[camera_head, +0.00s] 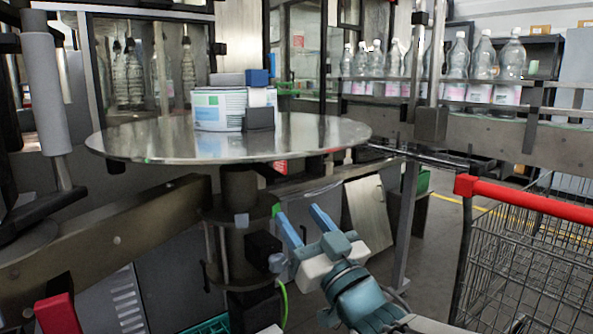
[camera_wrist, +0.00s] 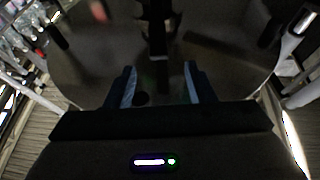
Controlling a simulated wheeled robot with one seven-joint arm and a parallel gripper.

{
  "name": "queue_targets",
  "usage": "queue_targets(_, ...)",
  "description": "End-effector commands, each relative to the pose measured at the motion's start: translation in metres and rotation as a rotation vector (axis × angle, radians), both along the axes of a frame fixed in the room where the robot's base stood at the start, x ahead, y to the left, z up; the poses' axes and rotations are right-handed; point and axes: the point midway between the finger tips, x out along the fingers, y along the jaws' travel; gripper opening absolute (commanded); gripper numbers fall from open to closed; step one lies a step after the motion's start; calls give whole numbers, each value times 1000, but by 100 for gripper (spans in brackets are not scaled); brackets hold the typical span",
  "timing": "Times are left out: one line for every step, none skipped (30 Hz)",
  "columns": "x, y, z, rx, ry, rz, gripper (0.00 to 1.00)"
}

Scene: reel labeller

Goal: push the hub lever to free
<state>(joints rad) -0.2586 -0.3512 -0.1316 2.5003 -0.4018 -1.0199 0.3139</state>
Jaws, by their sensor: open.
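A roll of labels (camera_head: 218,110) with white, blue and green print sits on the round metal disc (camera_head: 140,142). A blue block (camera_head: 257,78) stands at the top of the hub beside the roll; it may be the hub lever, but I cannot tell, nor read its position. A black block (camera_head: 260,118) is in front of the roll. My gripper (camera_head: 298,212) is open and empty, below the disc's front edge and apart from the roll. In the wrist view my gripper (camera_wrist: 159,68) shows two spread fingers with a large dark round surface (camera_wrist: 85,60) beyond them.
A dark column (camera_head: 240,190) carries the disc, left of my gripper. A cart with a red handle (camera_head: 530,205) stands at the right. Bottles (camera_head: 480,65) line a conveyor at the back right. A grey beam (camera_head: 100,240) runs at the left.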

Motion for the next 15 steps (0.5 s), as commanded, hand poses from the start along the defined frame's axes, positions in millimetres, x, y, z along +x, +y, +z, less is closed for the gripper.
queue_targets(2, 3, 1, 0, 0, 3, 49)
queue_targets(4, 4, 2, -1, 0, 4, 49)
queue_targets(7, 6, 4, -1, 0, 5, 49)
queue_targets(10, 8, 5, -1, 0, 5, 49)
queue_targets(14, 10, 6, -1, 0, 5, 49)
queue_targets(20, 13, 8, -1, 0, 5, 49)
queue_targets(25, 15, 11, -1, 0, 5, 49)
queue_targets(30, 17, 13, -2, 0, 4, 49)
queue_targets(37, 20, 17, -1, -1, 3, 49)
queue_targets(42, 23, 19, -1, 0, 2, 49)
queue_targets(47, 25, 21, -1, 1, 1, 49)
queue_targets(54, 28, 24, -1, 0, 0, 49)
queue_targets(59, 30, 26, 0, 0, -1, 49)
queue_targets(64, 33, 29, 0, 0, -1, 49)
queue_targets(71, 36, 32, 0, 1, -2, 49)
